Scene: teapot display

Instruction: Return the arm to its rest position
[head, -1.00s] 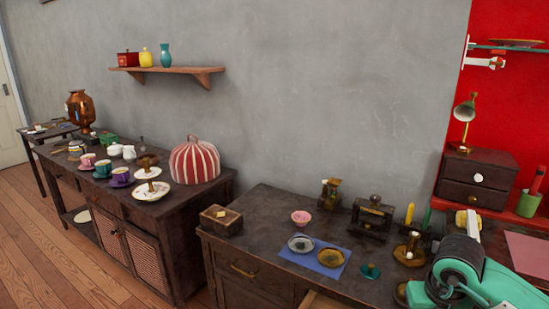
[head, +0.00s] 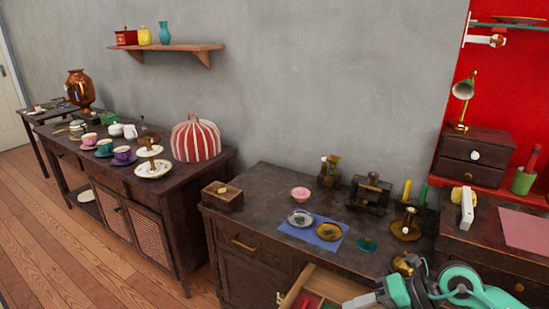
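My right arm, teal and dark, comes in at the bottom right in the head view. Its gripper (head: 365,300) points left, low at the front of the dark cabinet (head: 262,180), beside an open drawer (head: 330,284). The gripper is small and partly cut by the bottom edge, so I cannot tell whether its fingers are open or shut. I see nothing clearly held in it. My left gripper is not in view.
A blue mat (head: 296,232) with two small dishes lies on the cabinet. A brass candle holder (head: 405,228) and a brass object (head: 403,263) stand near my arm. A striped red dome (head: 196,140) and cups stand on the left sideboard.

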